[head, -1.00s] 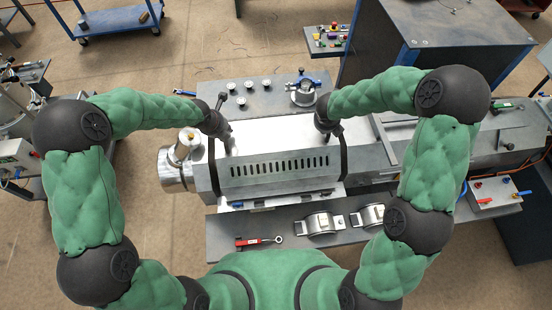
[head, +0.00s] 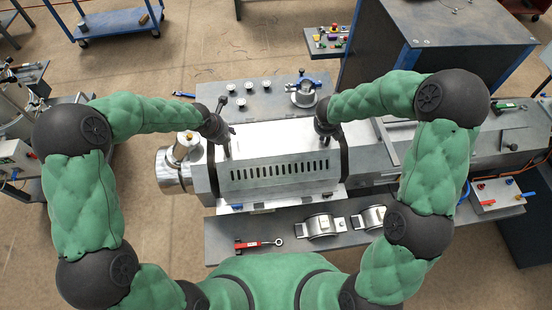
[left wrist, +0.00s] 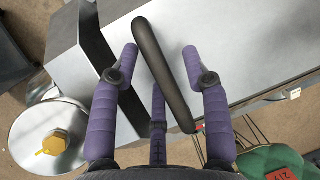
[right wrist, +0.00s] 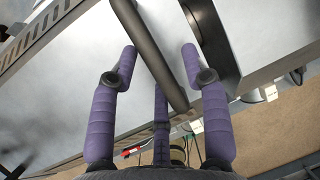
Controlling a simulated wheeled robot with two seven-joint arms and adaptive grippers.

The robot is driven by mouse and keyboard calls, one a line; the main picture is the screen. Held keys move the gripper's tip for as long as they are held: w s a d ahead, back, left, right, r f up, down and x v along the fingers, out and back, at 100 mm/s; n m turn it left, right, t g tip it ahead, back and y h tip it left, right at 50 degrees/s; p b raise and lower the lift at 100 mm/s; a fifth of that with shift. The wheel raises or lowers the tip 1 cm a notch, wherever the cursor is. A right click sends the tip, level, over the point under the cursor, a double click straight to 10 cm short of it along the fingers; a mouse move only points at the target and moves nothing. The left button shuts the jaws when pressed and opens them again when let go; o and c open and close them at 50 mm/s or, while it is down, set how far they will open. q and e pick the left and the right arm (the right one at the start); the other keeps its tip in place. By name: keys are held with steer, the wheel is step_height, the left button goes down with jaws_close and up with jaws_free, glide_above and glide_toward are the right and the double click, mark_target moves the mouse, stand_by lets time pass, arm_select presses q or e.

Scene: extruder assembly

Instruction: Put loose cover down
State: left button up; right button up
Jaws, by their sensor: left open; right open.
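The cover (head: 285,158) is a pale metal shell with a row of dark slots. It lies over the extruder barrel between two dark bands. My left gripper (head: 227,148) is over its left end and my right gripper (head: 322,130) over its right end. In the left wrist view, the left fingers (left wrist: 160,52) are apart on either side of a dark bar-shaped handle (left wrist: 165,75). In the right wrist view, the right fingers (right wrist: 159,50) are likewise apart around another dark handle (right wrist: 150,50). Whether any finger touches a handle cannot be told.
A grey shelf (head: 228,228) in front of the machine holds a red-handled tool (head: 255,243) and metal clamp-like parts (head: 320,225). Behind the barrel, a plate (head: 258,97) carries several small knobs and a blue-handled fitting (head: 303,93). A control box (head: 497,193) stands at right.

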steer(key=shift+s+a+r, duration=0.1)
steer(key=shift+s+r, duration=0.1)
steer(key=shift+r, duration=0.3)
arm_select(q)
steer(key=v, duration=1.2)
arm_select(e)
steer(key=v, duration=1.1)
arm_select(q)
steer(key=shift+f, duration=0.1)
arm_select(e)
steer(key=shift+s+f, duration=0.1)
steer(key=shift+f, duration=0.05)
